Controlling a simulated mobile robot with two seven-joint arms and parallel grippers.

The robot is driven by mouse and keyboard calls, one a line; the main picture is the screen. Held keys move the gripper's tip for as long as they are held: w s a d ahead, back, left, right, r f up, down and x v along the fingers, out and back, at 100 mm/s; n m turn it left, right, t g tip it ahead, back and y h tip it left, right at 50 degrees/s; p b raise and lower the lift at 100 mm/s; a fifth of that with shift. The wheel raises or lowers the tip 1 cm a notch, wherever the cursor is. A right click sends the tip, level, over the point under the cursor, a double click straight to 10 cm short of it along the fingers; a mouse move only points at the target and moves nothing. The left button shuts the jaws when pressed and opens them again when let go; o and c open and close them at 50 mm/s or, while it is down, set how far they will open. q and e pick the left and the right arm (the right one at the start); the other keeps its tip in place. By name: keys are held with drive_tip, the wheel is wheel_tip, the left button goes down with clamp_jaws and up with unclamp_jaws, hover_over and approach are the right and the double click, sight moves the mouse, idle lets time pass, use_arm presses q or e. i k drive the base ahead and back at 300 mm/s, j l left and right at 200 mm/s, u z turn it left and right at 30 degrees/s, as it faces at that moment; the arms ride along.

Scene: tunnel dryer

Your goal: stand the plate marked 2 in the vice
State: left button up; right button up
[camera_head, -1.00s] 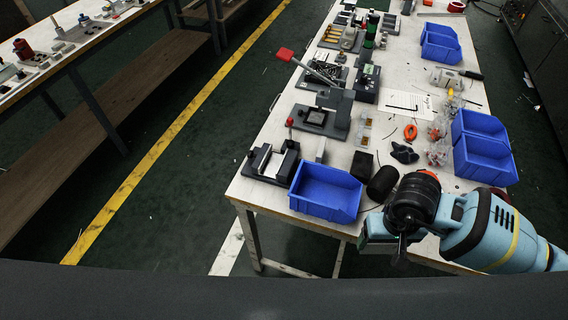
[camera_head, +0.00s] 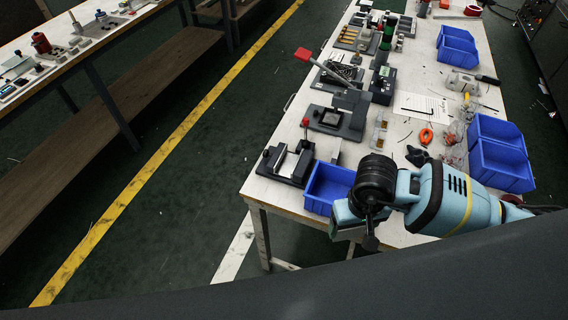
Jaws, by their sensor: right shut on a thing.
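The vice (camera_head: 286,163) is a dark block with pale jaws at the near left corner of the white bench. Nothing visible stands between its jaws. My right gripper (camera_head: 370,238) hangs at the near edge of the bench, to the right of and nearer than the vice, apart from it. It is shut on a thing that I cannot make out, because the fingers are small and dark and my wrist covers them. I can read no plate marked 2 anywhere. My left gripper is not in view.
A blue bin (camera_head: 328,184) stands just right of the vice, partly behind my right wrist. More blue bins (camera_head: 500,160) stand at the right edge. A dark fixture (camera_head: 337,122) stands behind the vice. The floor left of the bench is clear.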

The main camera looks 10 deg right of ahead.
sight(292, 165)
drive_tip(key=i+j+u, duration=0.2)
drive_tip(key=j, duration=0.15)
drive_tip(key=j+u, duration=0.2)
drive_tip(key=j, duration=0.2)
drive_tip(key=i+j+u, duration=0.4)
drive_tip(key=j, duration=0.2)
drive_tip(key=i+j+u, duration=0.1)
drive_tip(key=i+j, duration=0.15)
drive_tip(key=i, duration=0.2)
drive_tip(key=i+j, duration=0.25)
drive_tip(key=i, duration=0.15)
drive_tip(key=i+z, duration=0.75)
drive_tip(key=z, duration=0.2)
drive_tip(key=i+z, duration=0.2)
drive_tip(key=z, duration=0.15)
drive_tip(key=i+z, duration=0.2)
drive_tip(key=z, duration=0.2)
drive_tip(key=i+z, duration=0.45)
drive_tip(key=z, duration=0.7)
drive_tip(key=i+z, duration=0.15)
drive_tip(key=z, duration=0.25)
drive_tip(key=i+z, duration=0.1)
drive_tip(key=z, duration=0.3)
drive_tip(key=i+z, duration=0.1)
drive_tip(key=z, duration=0.3)
drive_tip(key=i+j+z, duration=0.1)
drive_tip(key=z, duration=0.35)
drive_tip(key=i+j+z, duration=0.25)
drive_tip(key=z, duration=0.2)
